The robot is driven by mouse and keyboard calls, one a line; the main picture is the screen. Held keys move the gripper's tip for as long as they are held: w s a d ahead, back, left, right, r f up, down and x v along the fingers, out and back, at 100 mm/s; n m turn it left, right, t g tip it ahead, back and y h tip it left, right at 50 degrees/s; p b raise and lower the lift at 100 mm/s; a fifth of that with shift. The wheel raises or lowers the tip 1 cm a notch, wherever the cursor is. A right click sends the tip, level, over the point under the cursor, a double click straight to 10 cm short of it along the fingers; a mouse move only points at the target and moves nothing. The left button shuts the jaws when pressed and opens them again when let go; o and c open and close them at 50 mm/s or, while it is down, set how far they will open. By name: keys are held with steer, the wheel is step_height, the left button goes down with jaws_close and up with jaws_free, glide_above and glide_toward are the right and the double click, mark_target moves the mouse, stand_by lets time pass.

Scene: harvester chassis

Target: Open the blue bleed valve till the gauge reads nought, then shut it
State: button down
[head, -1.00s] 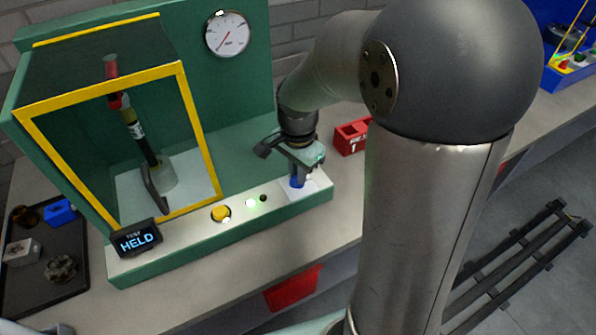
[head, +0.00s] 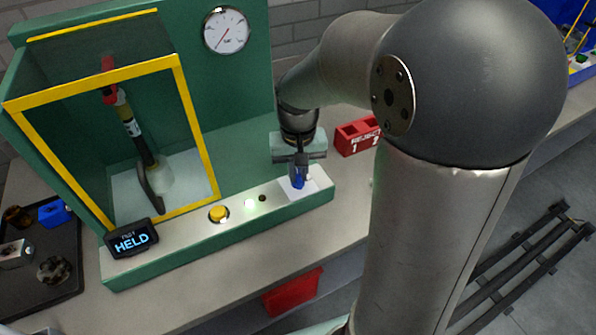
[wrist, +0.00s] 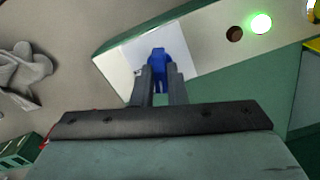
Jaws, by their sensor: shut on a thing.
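The blue bleed valve (head: 298,182) stands on a white plate (head: 313,184) at the right end of the green rig's front ledge. My gripper (head: 300,170) is above it, pointing down, shut on the valve handle. In the wrist view the two fingers (wrist: 160,78) flank the blue handle (wrist: 159,56), whose near part lies between them. The round white gauge (head: 227,31) is on the green back panel. Its thin red needle slants toward the lower left; the numbers are too small to read.
A display (head: 131,239) reads HELD. A yellow button (head: 218,214) and a lit lamp (head: 249,203) lie left of the valve. A yellow-framed guard (head: 190,125) encloses a hose. A red reject bin (head: 357,137) stands right of my gripper. A dark parts tray (head: 50,270) is at left.

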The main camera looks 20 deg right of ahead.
mark_target(298, 175)
steer(key=shift+n, duration=1.7)
steer(key=c, duration=1.4)
jaws_free()
steer(key=shift+c, duration=0.2)
step_height(298, 175, up, 18)
steer(key=shift+f+b, duration=0.25)
steer(key=shift+b, duration=0.2)
steer(key=s+f+m, duration=0.1)
steer(key=s+f, duration=1.5)
steer(key=shift+a+f+m+t, duration=0.25)
steer(key=shift+f+m+t, duration=0.05)
steer(key=shift+f, duration=0.05)
